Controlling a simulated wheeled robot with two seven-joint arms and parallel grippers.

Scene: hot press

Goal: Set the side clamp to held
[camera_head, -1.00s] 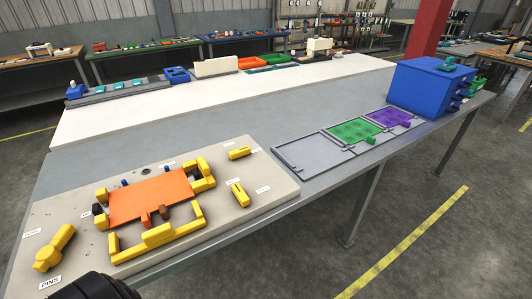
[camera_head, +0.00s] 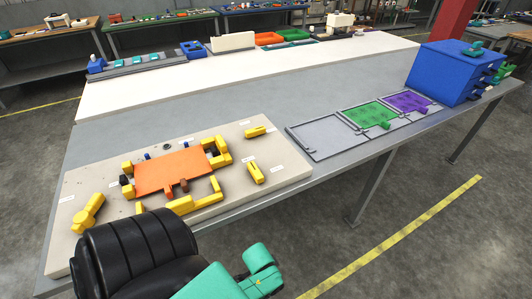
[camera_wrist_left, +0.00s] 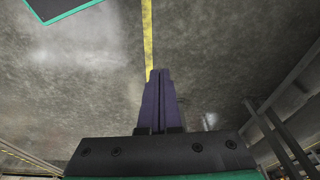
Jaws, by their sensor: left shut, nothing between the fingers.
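A beige fixture board (camera_head: 285,178) lies at the near left of the table in the head view. An orange plate (camera_head: 160,172) lies in it among yellow blocks. A yellow clamp-like piece (camera_head: 217,152) stands at the plate's right end, and a yellow bar (camera_head: 207,199) runs along its near edge. Which piece is the side clamp I cannot tell, as the labels are unreadable. My left arm covers the board's near edge. My left gripper (camera_wrist_left: 160,72) is shut and empty in the left wrist view, over the floor, away from the fixture. My right gripper is not in view.
A yellow lever (camera_head: 88,212) and two small yellow pieces (camera_head: 257,131) (camera_head: 255,173) sit on the board. A grey tray (camera_head: 325,140) with green (camera_head: 370,113) and purple (camera_head: 408,102) plates lies right of it. A blue box (camera_head: 447,72) stands at the far right.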

